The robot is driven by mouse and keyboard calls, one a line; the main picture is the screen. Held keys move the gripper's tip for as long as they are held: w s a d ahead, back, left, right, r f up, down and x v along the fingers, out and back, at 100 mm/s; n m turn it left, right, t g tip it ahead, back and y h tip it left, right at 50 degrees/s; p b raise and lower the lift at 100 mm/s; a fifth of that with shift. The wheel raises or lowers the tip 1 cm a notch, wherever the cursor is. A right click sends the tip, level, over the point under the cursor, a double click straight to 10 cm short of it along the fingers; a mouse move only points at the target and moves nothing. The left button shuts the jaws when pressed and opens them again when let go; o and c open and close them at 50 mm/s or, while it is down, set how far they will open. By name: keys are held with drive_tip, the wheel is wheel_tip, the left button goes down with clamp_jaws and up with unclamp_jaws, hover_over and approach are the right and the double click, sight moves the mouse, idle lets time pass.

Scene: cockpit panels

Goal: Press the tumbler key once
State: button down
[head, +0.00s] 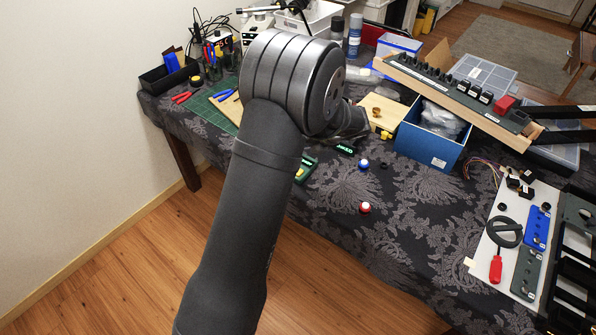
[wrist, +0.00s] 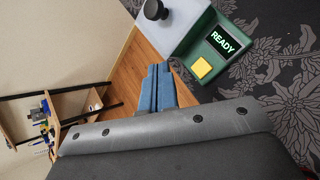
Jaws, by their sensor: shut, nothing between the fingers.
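A green box with a lit READY display (wrist: 222,41) and a square yellow key (wrist: 201,68) shows in the wrist view. A grey part with a black round knob (wrist: 155,10) adjoins it. My gripper (wrist: 158,70) is shut and empty, its blue fingers left of the yellow key and apart from it in the picture. In the head view the green box (head: 308,166) is partly hidden by my arm, with its yellow key (head: 299,173) at the edge. My fingers are hidden there. I cannot tell for certain which control is the tumbler key.
A blue button (head: 364,163) and a red button (head: 365,207) stand on the dark patterned cloth (head: 410,245). A blue box (head: 430,150) stands behind them. A switch rail (head: 450,92) and a white panel (head: 492,240) with a red screwdriver (head: 495,268) lie at right.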

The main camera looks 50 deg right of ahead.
drive_tip(key=shift+f, duration=4.35)
drive_tip(key=shift+f, duration=0.1)
drive_tip(key=shift+f, duration=0.35)
drive_tip(key=shift+f, duration=0.4)
drive_tip(key=shift+r, duration=0.85)
drive_tip(key=shift+r, duration=2.5)
drive_tip(key=shift+f, duration=0.1)
